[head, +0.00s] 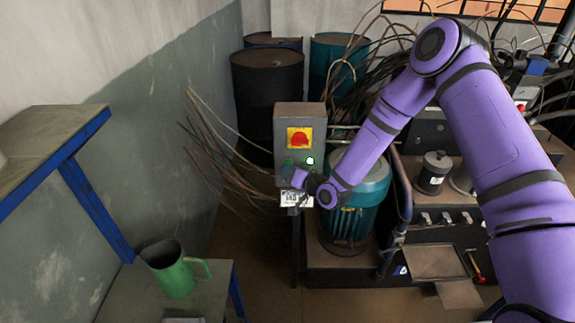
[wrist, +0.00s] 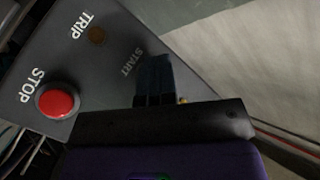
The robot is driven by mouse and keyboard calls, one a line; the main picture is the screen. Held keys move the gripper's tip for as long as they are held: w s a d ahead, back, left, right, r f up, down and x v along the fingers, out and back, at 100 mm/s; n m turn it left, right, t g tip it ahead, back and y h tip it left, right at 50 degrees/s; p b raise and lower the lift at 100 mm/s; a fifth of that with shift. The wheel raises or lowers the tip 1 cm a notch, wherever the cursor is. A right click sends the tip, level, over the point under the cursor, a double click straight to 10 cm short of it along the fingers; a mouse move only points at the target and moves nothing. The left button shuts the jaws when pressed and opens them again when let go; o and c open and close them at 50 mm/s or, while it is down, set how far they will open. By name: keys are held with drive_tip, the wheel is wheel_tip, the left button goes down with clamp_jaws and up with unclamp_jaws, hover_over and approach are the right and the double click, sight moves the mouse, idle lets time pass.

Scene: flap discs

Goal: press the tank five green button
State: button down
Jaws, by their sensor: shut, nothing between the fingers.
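A grey control box (head: 287,122) stands at the middle of the head view. It has a red knob on a yellow plate, a small dark green spot (head: 288,162) and a bright white-green spot (head: 310,161). My gripper (head: 298,179) is at the lower front of this box, just below these spots. In the wrist view my gripper (wrist: 154,80) is shut and empty, with its fingertips over a dark panel (wrist: 75,50) beside the word START. No green button shows there; the fingers may hide it. I cannot tell whether the fingertips touch the panel, or read a tank number.
The wrist view shows a red STOP button (wrist: 57,101) and a dull amber TRIP lamp (wrist: 97,35) beside the fingers. A green motor (head: 352,215) stands under my arm. Loose cables (head: 225,140) hang left of the box. A green jug (head: 172,272) stands at the lower left.

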drive_tip(key=shift+s, duration=0.7)
drive_tip(key=shift+s, duration=0.15)
drive_tip(key=shift+s, duration=2.35)
drive_tip(key=shift+r, duration=0.1)
drive_tip(key=s+d+r+n+g+h, duration=0.15)
drive_tip(key=d+r+h, duration=0.25)
drive_tip(key=d+r, duration=0.7)
drive_tip(key=s+d+r+n+g+h, duration=0.15)
drive_tip(key=d+r+h, duration=0.45)
drive_tip(key=r, duration=0.8)
drive_tip(key=s+d+r+m+g+h, duration=0.1)
drive_tip(key=s+d+r+m+g, duration=0.1)
drive_tip(key=s+d+r, duration=0.75)
drive_tip(key=s+d+r+m+g, duration=0.1)
drive_tip(key=s+r, duration=0.1)
drive_tip(key=s, duration=0.8)
drive_tip(key=s+d+r+m, duration=0.1)
drive_tip(key=s+r, duration=0.1)
drive_tip(key=s, duration=0.7)
drive_tip(key=shift+s+g, duration=0.4)
